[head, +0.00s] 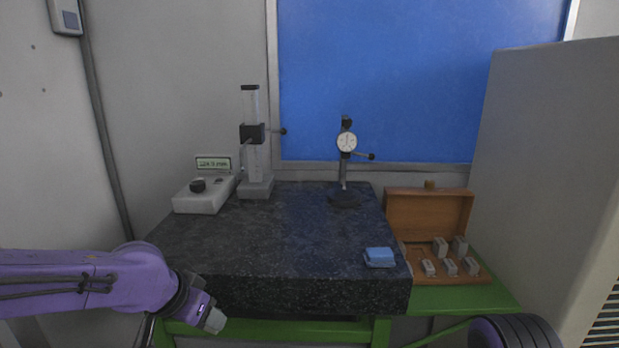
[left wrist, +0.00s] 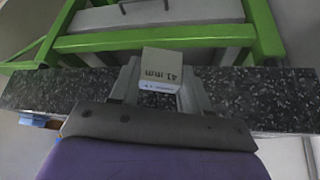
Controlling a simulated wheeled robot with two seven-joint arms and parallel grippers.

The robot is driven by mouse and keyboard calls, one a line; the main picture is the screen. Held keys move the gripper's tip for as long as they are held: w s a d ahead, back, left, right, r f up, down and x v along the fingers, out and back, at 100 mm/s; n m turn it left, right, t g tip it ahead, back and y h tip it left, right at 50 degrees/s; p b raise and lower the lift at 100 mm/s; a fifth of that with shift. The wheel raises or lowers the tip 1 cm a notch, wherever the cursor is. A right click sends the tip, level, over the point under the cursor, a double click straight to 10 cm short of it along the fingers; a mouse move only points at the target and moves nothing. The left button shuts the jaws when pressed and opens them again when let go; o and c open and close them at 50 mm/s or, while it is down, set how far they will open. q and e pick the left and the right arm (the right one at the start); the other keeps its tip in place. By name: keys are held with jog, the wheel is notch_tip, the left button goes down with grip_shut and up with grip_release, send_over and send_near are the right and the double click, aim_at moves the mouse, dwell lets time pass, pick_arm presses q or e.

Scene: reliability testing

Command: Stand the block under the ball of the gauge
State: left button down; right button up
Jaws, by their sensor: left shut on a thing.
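My left gripper (head: 203,315) is low in front of the granite plate's (head: 290,240) left front corner. It is shut on a grey block (head: 215,321), which sticks out at its tip. In the left wrist view the block (left wrist: 161,66) sits between the two fingers (left wrist: 160,88), marked "41 mm". A round dial gauge (head: 346,142) hangs on a post with a dark round base (head: 344,199) at the plate's back right. A column stand (head: 252,135) with a black clamp stands at the back left. The gauge's ball is too small to make out. My right gripper is out of view.
A white box with a green display (head: 213,164) sits left of the column stand. A blue cloth (head: 379,257) lies near the plate's front right corner. An open wooden case (head: 427,216) with several grey blocks is to the right. The plate's middle is clear.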

pick_arm(q)
notch_tip(320, 180, down, 11)
jog(key=s+n+y, duration=0.2)
jog(key=n, duration=0.2)
jog(key=shift+a, duration=0.15)
jog(key=shift+s, duration=0.1)
